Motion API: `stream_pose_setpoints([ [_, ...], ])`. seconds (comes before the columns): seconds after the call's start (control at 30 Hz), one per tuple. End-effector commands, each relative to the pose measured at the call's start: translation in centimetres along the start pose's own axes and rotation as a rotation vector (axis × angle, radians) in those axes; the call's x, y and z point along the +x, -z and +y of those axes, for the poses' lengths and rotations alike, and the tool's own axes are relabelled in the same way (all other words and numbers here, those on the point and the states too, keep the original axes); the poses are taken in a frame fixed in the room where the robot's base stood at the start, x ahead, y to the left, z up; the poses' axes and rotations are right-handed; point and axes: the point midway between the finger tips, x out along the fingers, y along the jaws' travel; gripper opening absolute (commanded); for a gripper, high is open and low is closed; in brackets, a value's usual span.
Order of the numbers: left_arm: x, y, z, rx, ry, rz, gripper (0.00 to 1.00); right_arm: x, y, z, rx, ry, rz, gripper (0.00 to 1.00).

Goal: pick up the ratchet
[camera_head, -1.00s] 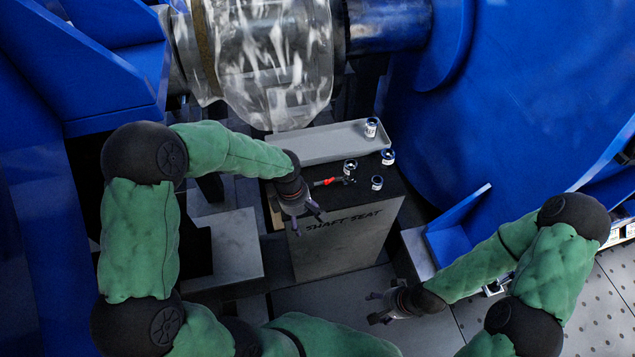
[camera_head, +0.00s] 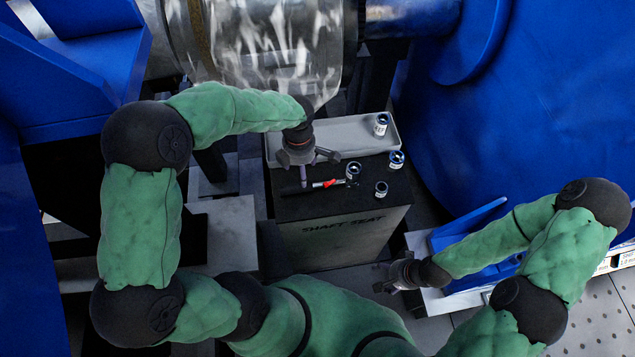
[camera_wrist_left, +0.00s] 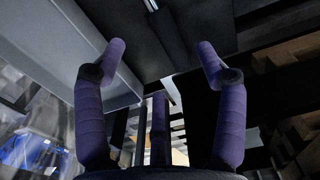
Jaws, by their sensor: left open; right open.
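The ratchet (camera_head: 328,184) lies on the black top of the block marked SHAFT SEAT (camera_head: 330,228). It has a dark handle, a red band and a dark head at its right end. My left gripper (camera_head: 308,172) is open above the handle part, left of the red band, and hides some of it. In the left wrist view, a dark bar with a bright section, apparently the ratchet (camera_wrist_left: 168,32), shows at the top, beyond the open, empty fingers. My right gripper (camera_head: 388,281) is open and empty, low and right of the block.
A grey tray (camera_head: 350,134) lies along the block's back edge with a socket (camera_head: 381,124) in it. More sockets (camera_head: 396,160) stand on the black top, one (camera_head: 353,170) close to the ratchet's head. A shaft in clear wrap (camera_head: 270,50) and blue housing (camera_head: 500,110) surround the block.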

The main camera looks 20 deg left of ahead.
Motion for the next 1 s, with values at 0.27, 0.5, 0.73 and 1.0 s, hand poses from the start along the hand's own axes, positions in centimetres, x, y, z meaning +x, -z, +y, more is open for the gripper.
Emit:
stream_pose_setpoints([
  [0.27, 3.6, 0.0, -0.1, 0.002, 0.001, 0.001, 0.71, 1.3, 0.1, 0.5, 0.000, 0.000, 0.001, 0.69],
  [0.5, 5.7, 0.0, -0.1, 0.001, 0.002, 0.001, 0.71, 2.5, 0.1, 0.9, 0.000, 0.000, 0.001, 0.69],
  [0.73, 8.6, 0.0, -0.2, 0.001, 0.001, 0.000, 0.71, 3.9, 0.2, 1.4, 0.000, 0.000, 0.001, 0.69],
  [1.0, 8.6, -0.1, -0.2, 0.002, 0.000, 0.000, 0.66, 3.8, 0.2, 1.4, 0.000, 0.000, 0.001, 0.69],
])
